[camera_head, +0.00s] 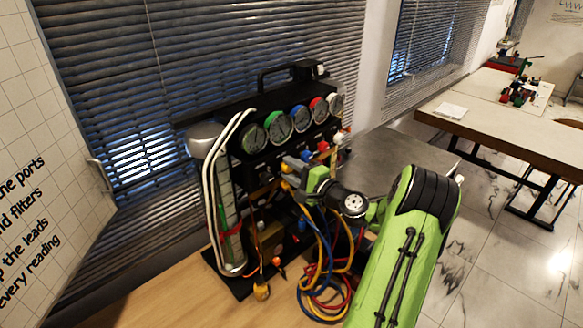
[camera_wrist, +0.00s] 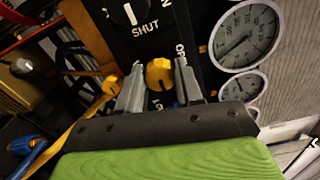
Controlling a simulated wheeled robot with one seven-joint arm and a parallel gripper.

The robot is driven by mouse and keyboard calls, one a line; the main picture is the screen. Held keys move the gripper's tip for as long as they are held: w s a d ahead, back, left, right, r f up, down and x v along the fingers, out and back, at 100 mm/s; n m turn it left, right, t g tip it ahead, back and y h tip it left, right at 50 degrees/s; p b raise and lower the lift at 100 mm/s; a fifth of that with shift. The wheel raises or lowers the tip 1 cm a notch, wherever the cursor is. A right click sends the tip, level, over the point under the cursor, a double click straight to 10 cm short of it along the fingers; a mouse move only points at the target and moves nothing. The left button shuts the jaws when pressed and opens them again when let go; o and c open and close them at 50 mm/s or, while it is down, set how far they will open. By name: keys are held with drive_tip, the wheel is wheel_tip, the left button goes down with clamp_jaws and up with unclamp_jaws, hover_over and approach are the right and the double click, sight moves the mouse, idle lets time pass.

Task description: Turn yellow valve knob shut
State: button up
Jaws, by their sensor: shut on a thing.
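The yellow valve knob (camera_wrist: 160,74) is round and sits on the black gauge rig, between my fingertips in the wrist view. My gripper (camera_wrist: 159,64) is shut on it, one grey finger at each side. In the head view my gripper (camera_head: 293,166) reaches the front of the rig from the right, and the knob is mostly hidden there. Above the knob in the wrist view is a black dial plate (camera_wrist: 145,28) with the word SHUT and a white mark. The knob's own turn angle is hard to tell.
The rig carries a row of round gauges (camera_head: 278,126) with coloured rims. A metal cylinder (camera_head: 226,210) stands at its left. Blue, yellow and red hoses (camera_head: 322,270) hang and coil below my gripper. The wooden bench (camera_head: 185,285) is clear at front left.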

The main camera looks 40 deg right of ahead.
idle(0.4)
drive_tip(key=o, duration=1)
drive_tip(key=shift+o, duration=0.2)
drive_tip(key=shift+s, duration=0.15)
drive_tip(key=s+b, duration=0.3)
drive_tip(key=s, duration=1.2)
drive_tip(key=shift+s+d, duration=0.25)
drive_tip(key=shift+s, duration=0.05)
